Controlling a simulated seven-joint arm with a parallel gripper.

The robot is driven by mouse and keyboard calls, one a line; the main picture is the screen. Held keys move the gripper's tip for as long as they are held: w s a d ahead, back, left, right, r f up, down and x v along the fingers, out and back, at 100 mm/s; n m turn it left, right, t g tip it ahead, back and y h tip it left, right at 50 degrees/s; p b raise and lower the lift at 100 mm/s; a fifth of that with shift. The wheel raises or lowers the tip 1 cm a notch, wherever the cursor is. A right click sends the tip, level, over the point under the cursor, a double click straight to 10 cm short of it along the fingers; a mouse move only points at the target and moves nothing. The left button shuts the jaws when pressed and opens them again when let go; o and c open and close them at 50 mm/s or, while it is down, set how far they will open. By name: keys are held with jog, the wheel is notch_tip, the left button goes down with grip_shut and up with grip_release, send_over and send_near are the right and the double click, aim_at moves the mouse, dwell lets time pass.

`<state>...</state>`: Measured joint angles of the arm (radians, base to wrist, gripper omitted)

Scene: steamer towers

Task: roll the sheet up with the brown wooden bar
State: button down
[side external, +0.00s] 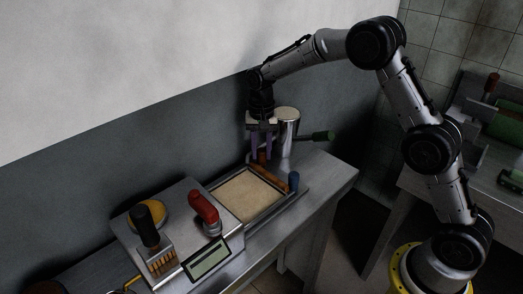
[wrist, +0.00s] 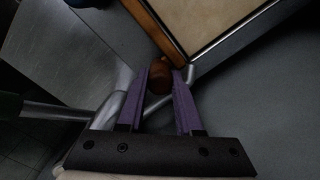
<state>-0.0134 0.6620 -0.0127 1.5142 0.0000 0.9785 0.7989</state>
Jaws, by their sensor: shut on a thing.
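The tan sheet (side external: 245,196) lies flat in a shallow metal-edged frame; its corner also shows in the wrist view (wrist: 205,18). The brown wooden bar (side external: 270,178) lies along the sheet's far right edge; it shows as an orange-brown strip in the wrist view (wrist: 153,28). A round brown upright piece (wrist: 159,76) stands at the bar's near end in the wrist view. My gripper (side external: 262,157) points down there, its purple fingers (wrist: 162,80) shut around that piece. I cannot tell whether the piece is joined to the bar.
A metal canister (side external: 288,132) and a green handle (side external: 322,136) are behind the frame. To the left are a red-handled tool (side external: 204,208), a black-handled tool (side external: 146,228) and a display (side external: 208,258). The bench's right end is bare.

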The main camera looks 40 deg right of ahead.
dwell(0.6)
jog(key=a, duration=1.3)
jog(key=shift+a+r, duration=0.1)
jog(key=shift+a, duration=0.15)
jog(key=c, duration=0.6)
grip_release()
jog(key=shift+o, duration=0.2)
notch_tip(320, 180, up, 14)
